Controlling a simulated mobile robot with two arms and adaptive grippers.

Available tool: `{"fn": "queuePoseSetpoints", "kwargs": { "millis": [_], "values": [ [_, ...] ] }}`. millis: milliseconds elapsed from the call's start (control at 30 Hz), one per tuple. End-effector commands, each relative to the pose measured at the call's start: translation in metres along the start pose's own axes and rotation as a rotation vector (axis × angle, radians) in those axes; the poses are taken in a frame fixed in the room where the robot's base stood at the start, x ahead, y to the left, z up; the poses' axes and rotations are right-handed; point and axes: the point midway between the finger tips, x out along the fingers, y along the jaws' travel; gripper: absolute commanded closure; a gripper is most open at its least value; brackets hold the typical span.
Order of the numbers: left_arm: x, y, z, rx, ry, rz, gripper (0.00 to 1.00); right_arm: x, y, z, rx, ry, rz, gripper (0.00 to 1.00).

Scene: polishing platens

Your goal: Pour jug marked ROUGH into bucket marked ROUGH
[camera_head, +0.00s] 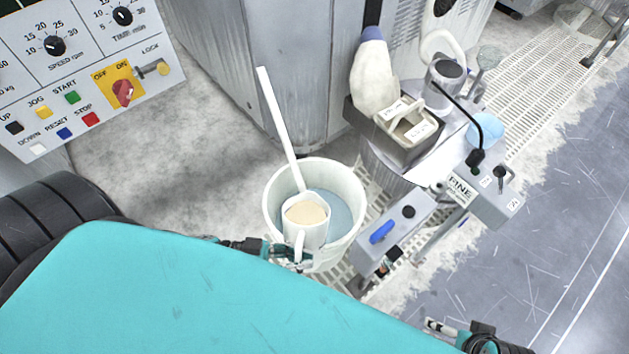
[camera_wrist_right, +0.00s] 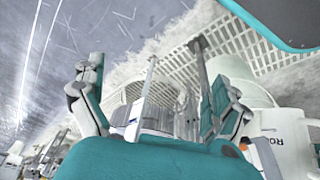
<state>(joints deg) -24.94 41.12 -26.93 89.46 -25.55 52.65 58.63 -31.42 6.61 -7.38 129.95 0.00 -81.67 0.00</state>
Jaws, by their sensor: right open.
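A white jug (camera_head: 315,234) with tan contents is upright over the near part of a white bucket (camera_head: 352,190) in the head view. The bucket holds bluish-grey liquid, and a long white stick (camera_head: 279,125) leans out of it. My left gripper (camera_head: 292,254) is shut on the jug's handle. No mark on the jug or bucket is readable in the head view. In the right wrist view, a white container (camera_wrist_right: 290,148) at the right edge bears letters starting "RO"; I cannot tell which container it is. My right gripper (camera_wrist_right: 155,100) is open, with nothing between its fingers.
A control panel (camera_head: 85,70) is at upper left.

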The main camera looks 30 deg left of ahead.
Motion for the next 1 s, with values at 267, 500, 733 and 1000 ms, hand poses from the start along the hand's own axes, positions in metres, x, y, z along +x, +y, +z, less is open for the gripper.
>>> {"fn": "queuePoseSetpoints", "kwargs": {
  "millis": [267,500,733,1000],
  "values": [
    [0.002,-0.005,-0.011,-0.065,0.000,0.005,1.00,0.005,0.000,0.000,0.000,-0.002,0.000,0.00],
    [0.002,-0.010,-0.019,-0.125,-0.004,0.005,1.00,0.009,0.000,0.003,0.000,-0.008,0.000,0.00],
    [0.003,-0.016,-0.026,-0.185,-0.010,0.006,1.00,0.009,0.000,0.002,0.000,-0.007,0.000,0.00],
    [0.004,-0.022,-0.031,-0.244,-0.014,0.006,1.00,0.011,0.000,0.001,-0.001,-0.005,0.000,0.00]
  ]
}}
